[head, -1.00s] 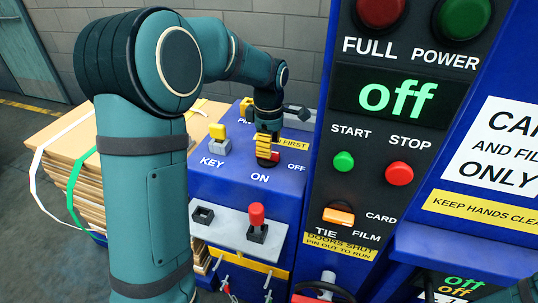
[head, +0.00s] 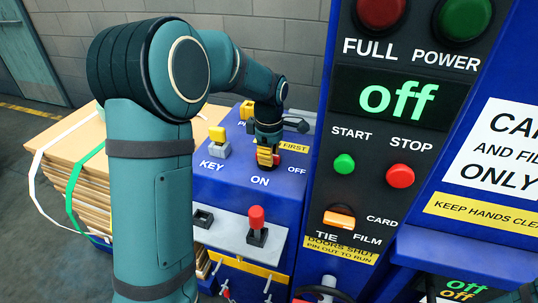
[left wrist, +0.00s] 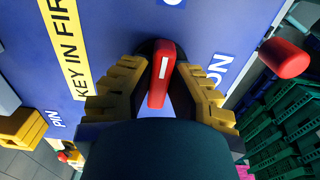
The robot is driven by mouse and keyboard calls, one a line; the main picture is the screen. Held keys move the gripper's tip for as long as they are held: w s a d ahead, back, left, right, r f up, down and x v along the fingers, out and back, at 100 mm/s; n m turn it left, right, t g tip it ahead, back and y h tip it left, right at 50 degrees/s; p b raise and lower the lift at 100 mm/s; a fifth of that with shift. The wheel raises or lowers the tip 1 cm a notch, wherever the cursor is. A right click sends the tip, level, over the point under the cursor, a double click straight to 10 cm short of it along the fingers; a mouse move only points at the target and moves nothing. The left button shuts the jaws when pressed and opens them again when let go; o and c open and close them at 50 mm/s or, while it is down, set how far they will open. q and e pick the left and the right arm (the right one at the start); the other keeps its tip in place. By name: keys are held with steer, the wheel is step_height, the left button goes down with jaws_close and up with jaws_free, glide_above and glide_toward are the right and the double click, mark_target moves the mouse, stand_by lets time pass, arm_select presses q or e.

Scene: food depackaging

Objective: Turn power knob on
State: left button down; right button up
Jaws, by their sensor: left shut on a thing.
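The power knob, red with a white stripe, shows in the left wrist view (left wrist: 162,75) on the blue panel; only a bit of it shows in the head view (head: 277,160). It is between the "ON" (head: 260,181) and "OFF" (head: 297,170) labels. My left gripper (head: 265,158) is down at the panel, its yellow fingers shut on the knob from both sides. In the left wrist view the stripe runs roughly up and down the picture. The display (head: 398,99) reads "off" in green. My right gripper is not seen.
A yellow key switch (head: 217,140) stands left of the knob. A red-tipped lever (head: 256,217) rises from the grey plate in front. The tall black control panel (head: 365,190) with buttons stands close on the right. Strapped cardboard (head: 60,150) is stacked at the left.

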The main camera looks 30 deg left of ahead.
arm_select(q)
steer(key=shift+s+m, duration=0.1)
steer(key=shift+m, duration=0.3)
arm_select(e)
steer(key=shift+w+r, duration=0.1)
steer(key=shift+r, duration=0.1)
arm_select(q)
steer(key=m+p, duration=0.2)
steer(key=shift+m, duration=0.4)
steer(key=m+p, duration=0.1)
steer(key=m, duration=0.3)
steer(key=shift+s+m+p, duration=0.1)
steer(key=shift+m+p, duration=0.2)
steer(key=m+p, duration=0.1)
steer(key=m, duration=0.8)
steer(key=shift+s+a+f+m+p, duration=0.1)
steer(key=shift+m+p, duration=0.2)
steer(key=shift+p, duration=0.1)
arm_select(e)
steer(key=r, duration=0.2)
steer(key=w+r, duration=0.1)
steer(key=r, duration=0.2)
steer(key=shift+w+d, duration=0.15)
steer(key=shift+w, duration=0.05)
arm_select(q)
steer(key=c, duration=0.9)
jaws_free()
